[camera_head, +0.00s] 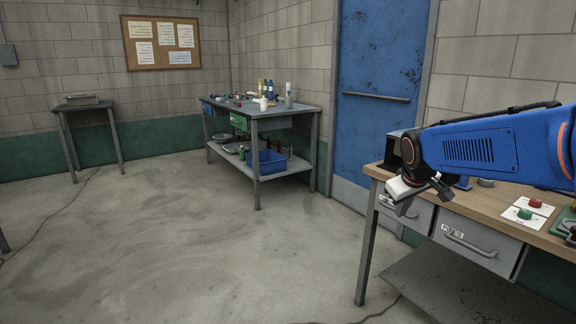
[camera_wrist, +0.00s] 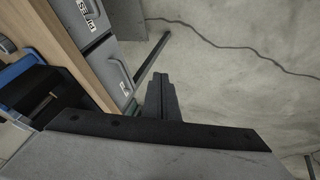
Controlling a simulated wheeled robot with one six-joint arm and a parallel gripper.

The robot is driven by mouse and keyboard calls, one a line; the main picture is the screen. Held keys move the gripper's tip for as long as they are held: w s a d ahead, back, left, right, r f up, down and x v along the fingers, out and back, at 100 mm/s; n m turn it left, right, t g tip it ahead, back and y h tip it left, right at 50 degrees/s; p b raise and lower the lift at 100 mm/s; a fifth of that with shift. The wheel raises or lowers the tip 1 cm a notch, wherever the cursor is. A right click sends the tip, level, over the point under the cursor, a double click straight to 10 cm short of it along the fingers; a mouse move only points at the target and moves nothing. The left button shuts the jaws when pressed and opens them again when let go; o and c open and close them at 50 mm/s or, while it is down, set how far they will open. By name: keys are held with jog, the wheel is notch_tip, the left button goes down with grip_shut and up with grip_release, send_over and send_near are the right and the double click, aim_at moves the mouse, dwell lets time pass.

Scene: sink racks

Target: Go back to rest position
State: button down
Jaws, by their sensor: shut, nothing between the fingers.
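My gripper (camera_head: 404,207) is at the end of my blue arm, on the right of the head view. It hangs in front of the left end of the wooden-topped workbench (camera_head: 466,209), close to its drawer fronts. In the wrist view my gripper's fingers (camera_wrist: 161,98) are together, with nothing between them, above the grey floor. The bench edge and its drawers lie on the left of the wrist view. My arm hides part of the bench top.
The bench has grey drawers (camera_head: 480,246), one labelled "PIPES". A red button (camera_head: 536,203) and a green one (camera_head: 525,214) sit on its top. A metal table (camera_head: 262,112) with bottles and bins stands further back, beside a blue door (camera_head: 375,90). The middle floor is clear; cables lie on it.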

jog(key=s+a+f+m, duration=0.1)
jog(key=s+f, duration=0.2)
jog(key=s, duration=0.7)
jog(key=s+a+f+m+y, duration=0.1)
jog(key=s+f, duration=0.2)
jog(key=s, duration=0.8)
jog(key=s+a+f+m+g, duration=0.1)
jog(key=s+f, duration=0.1)
jog(key=s, duration=0.9)
jog(key=shift+a+f+m+y, duration=0.3)
jog(key=shift+f+m, duration=0.1)
